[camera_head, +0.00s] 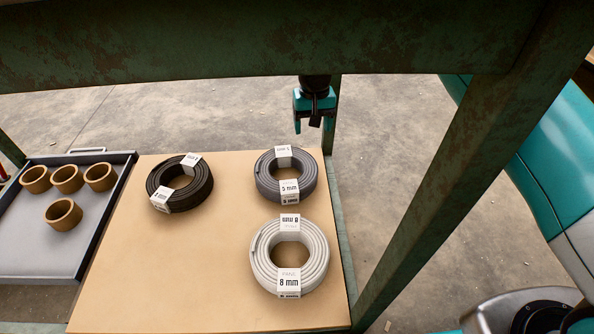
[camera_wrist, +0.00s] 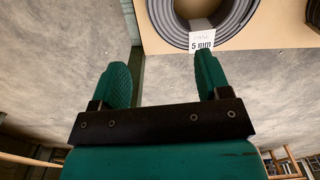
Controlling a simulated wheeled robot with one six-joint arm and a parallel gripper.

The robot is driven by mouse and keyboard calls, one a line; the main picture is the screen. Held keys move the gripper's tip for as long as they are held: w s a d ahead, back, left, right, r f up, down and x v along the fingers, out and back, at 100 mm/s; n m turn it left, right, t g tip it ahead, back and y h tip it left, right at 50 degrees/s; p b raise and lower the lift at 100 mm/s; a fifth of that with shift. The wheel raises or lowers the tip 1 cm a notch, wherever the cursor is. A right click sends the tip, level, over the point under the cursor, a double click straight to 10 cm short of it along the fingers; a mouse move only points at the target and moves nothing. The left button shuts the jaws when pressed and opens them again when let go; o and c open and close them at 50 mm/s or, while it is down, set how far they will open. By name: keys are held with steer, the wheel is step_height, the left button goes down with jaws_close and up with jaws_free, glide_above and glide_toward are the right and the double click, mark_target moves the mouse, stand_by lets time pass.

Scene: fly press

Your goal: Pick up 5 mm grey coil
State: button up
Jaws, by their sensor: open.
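The 5 mm grey coil (camera_head: 266,179) lies flat at the far right part of the wooden board, with white labels on its near and far sides. It also shows at the top of the wrist view (camera_wrist: 239,22), where its "5 mm" label faces my gripper. My gripper (camera_head: 314,124) is in the air beyond the coil and a little to its right. It is open and empty. In the wrist view its two green fingers (camera_wrist: 162,82) are apart, and the right fingertip overlaps the label's lower edge in the picture. I cannot tell whether they touch.
A black coil (camera_head: 193,190) lies left of the grey one, and a white 8 mm coil (camera_head: 318,262) lies nearer. A grey tray (camera_head: 90,236) with several brown rings stands left of the board (camera_head: 170,270). Green frame beams (camera_head: 430,190) cross above and at the right.

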mark_target(309, 165)
step_height(309, 165, down, 17)
steer(key=b, duration=1)
steer(key=shift+a+f+b, duration=0.15)
steer(key=shift+f+b, duration=0.05)
steer(key=shift+b, duration=0.1)
steer(key=shift+r, duration=0.1)
jaws_close()
steer(key=shift+w+r, duration=0.1)
